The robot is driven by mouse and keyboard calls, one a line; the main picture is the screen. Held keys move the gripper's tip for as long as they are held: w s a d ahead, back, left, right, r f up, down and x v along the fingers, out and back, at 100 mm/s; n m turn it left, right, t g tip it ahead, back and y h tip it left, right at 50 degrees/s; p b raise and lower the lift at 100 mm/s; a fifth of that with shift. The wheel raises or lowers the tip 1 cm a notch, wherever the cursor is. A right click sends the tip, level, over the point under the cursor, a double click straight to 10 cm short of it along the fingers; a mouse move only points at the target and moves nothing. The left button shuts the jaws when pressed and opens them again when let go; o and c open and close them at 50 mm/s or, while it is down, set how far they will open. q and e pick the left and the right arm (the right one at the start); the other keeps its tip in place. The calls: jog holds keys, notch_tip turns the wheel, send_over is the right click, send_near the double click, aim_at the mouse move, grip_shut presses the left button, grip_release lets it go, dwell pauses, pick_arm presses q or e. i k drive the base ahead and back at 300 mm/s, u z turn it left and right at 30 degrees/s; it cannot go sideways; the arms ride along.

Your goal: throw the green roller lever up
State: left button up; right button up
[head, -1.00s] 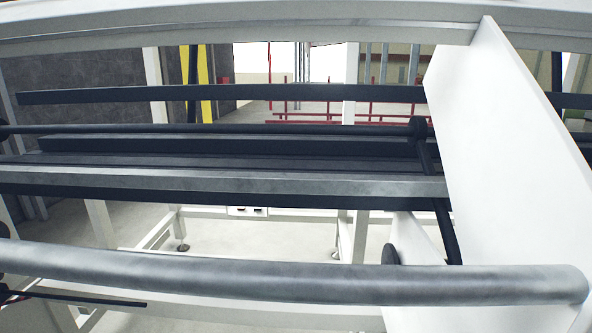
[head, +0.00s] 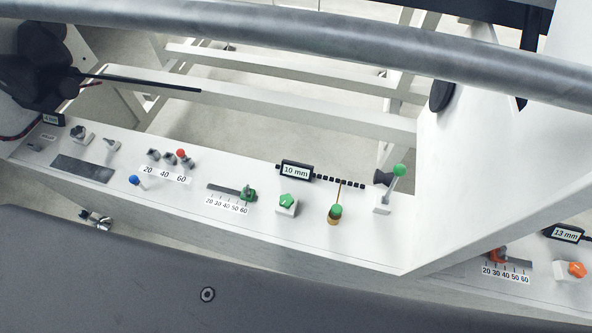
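A lever with a green ball tip (head: 399,171) stands at the right end of the green group of controls on the white panel. Its arm leans up and to the right from a white block, with a black cone-shaped part beside it. A second green knob (head: 335,211) sits on a brass-coloured base with a thin stem, to its left. I take the ball-tipped lever as the green roller lever, but no label shows this. Neither of my grippers is in view, and nothing touches the lever.
A white upright plate (head: 480,150) stands close right of the lever. A grey roller (head: 330,42) crosses above. Orange controls (head: 576,269) lie far right.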

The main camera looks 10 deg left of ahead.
aim_at(400, 170)
jog(key=z, duration=1.4)
jog(key=k, duration=1.85)
jog(key=u, duration=1.4)
jog(key=i, duration=0.5)
